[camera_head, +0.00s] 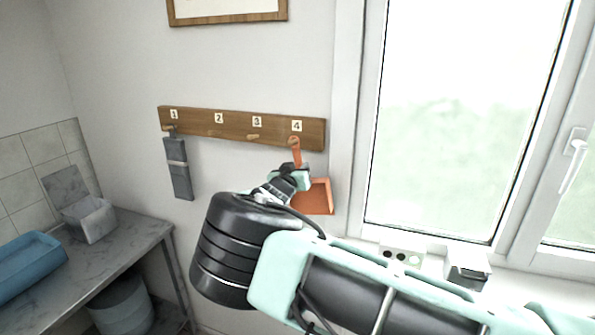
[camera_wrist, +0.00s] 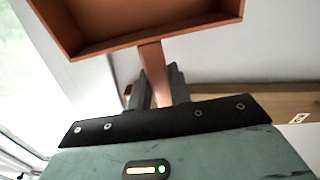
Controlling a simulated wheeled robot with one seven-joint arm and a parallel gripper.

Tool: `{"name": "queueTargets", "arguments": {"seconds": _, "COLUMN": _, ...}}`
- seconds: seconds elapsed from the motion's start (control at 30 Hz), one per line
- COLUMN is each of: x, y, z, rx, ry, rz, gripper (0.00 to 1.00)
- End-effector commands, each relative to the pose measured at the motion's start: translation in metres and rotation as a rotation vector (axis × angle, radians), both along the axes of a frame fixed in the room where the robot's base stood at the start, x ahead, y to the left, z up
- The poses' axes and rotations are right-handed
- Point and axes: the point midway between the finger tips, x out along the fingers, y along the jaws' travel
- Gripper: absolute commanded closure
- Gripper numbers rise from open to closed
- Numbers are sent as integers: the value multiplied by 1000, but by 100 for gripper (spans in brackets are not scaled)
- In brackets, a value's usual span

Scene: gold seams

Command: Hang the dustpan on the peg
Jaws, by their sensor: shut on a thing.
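The orange dustpan (camera_head: 318,198) is in front of the wall under the right end of the wooden peg rail (camera_head: 205,127). Its handle points up, and the handle's top end overlaps the rail just below the number 4 label (camera_head: 297,126). I cannot tell whether the handle's hole is around the peg there. My gripper (camera_head: 296,172) is shut on the handle. The wrist view shows the dustpan's pan (camera_wrist: 150,40) and the handle between my fingers (camera_wrist: 155,88). The fourth peg is hidden behind the handle end.
A grey brush-like tool (camera_head: 179,168) hangs at peg 1. Pegs 2 and 3 (camera_head: 252,137) are bare. A window (camera_head: 455,120) with a sill is close on the right. A counter (camera_head: 110,250) with a blue tub (camera_head: 30,265) stands at lower left.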

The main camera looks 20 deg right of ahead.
Motion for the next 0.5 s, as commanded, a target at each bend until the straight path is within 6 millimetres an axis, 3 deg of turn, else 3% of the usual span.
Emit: {"name": "queueTargets", "arguments": {"seconds": 0.5, "x": 8, "y": -6, "z": -10, "rx": 1, "ry": -1, "rz": 0, "gripper": 100}}
